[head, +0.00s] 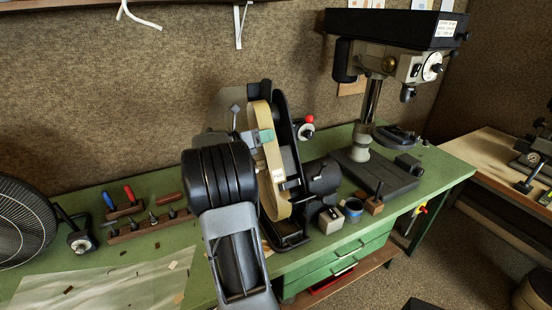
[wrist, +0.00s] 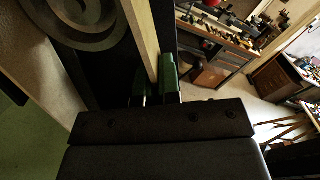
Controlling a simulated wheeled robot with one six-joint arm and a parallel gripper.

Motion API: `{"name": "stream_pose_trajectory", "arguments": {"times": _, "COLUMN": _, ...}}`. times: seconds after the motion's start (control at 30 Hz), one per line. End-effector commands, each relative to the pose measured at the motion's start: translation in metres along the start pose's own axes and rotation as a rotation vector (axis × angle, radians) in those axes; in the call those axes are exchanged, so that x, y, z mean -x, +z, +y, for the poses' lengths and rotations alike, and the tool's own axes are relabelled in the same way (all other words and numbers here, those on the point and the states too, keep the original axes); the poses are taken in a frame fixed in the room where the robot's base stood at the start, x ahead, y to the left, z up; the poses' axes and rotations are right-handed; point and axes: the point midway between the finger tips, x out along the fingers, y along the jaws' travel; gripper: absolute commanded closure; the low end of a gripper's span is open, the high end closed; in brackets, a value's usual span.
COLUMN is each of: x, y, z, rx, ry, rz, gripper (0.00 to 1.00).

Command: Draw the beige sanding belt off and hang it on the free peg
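The beige sanding belt (head: 273,165) is around the upright black belt sander (head: 288,135) on the green bench. My gripper (head: 265,137) is at the upper part of the belt, and its green fingertips show there. In the wrist view the belt (wrist: 146,40) runs down between the two green fingers (wrist: 158,84). The fingers lie against both sides of it, with no clear gap. Two white pieces are on the wall at the top edge, a curved one (head: 137,17) and a bracket-like one (head: 240,26). I cannot tell whether either is a peg.
A drill press (head: 372,100) stands right of the sander. A fan (head: 24,222) and a rack of tools (head: 150,222) are on the left of the bench. A small block (head: 331,219) and a blue-rimmed pot (head: 352,208) sit near the sander's base. The wall behind is mostly bare.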

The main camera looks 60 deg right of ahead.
Motion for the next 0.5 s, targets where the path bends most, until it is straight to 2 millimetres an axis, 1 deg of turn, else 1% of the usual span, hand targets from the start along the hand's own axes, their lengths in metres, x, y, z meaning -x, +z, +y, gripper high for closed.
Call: {"name": "stream_pose_trajectory", "arguments": {"times": 0.5, "x": 0.022, "y": 0.001, "z": -0.001, "rx": 0.001, "ry": -0.001, "rz": -0.001, "gripper": 1.0}}
